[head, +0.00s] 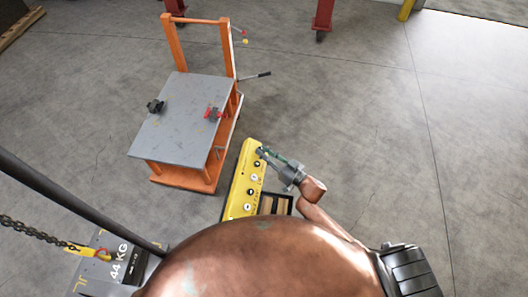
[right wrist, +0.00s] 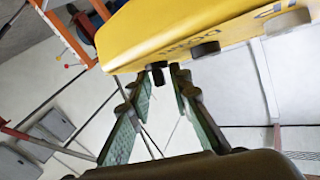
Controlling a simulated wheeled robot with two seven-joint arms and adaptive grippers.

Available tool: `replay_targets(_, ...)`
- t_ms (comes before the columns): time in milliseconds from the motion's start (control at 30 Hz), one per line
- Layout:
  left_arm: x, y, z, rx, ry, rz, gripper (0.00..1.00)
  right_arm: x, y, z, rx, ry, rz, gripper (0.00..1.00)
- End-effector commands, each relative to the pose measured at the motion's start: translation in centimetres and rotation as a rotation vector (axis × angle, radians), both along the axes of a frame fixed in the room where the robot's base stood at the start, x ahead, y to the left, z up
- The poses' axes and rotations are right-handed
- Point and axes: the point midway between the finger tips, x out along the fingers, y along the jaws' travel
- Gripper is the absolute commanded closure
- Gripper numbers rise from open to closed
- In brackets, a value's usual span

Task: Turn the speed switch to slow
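A yellow control box (head: 243,180) with several round buttons on its face stands in the middle of the head view. My right gripper (head: 262,151) is at the box's upper right end. In the right wrist view the yellow box (right wrist: 190,32) fills the top, with dark knobs sticking out of it. A small black knob (right wrist: 158,75) at its near end shows between the tips of my right gripper (right wrist: 155,80). The fingers are apart, with green pads, and I see no clear contact. Which way the switch points cannot be read. My left gripper is out of view.
An orange cart with a grey top (head: 185,118) stands left of the box. A chain with a yellow hook (head: 85,251) hangs at the lower left beside a dark pole (head: 80,200). The floor on the right is clear.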

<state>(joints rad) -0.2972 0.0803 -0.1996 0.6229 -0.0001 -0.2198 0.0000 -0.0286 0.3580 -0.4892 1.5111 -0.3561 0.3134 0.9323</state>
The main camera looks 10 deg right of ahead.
Motion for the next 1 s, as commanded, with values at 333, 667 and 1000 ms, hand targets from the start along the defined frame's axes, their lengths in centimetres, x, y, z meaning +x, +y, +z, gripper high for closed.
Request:
replay_targets(333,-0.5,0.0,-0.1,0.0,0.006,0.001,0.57,0.0,0.0,0.0,-0.001,-0.002,0.003,1.0)
replay_targets(667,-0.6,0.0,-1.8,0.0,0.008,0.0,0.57,0.2,-0.3,-0.3,-0.028,-0.055,0.1,1.0)
replay_targets(1000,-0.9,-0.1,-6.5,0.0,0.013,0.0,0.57,0.6,-0.6,-0.8,-0.086,-0.189,0.351,1.0)
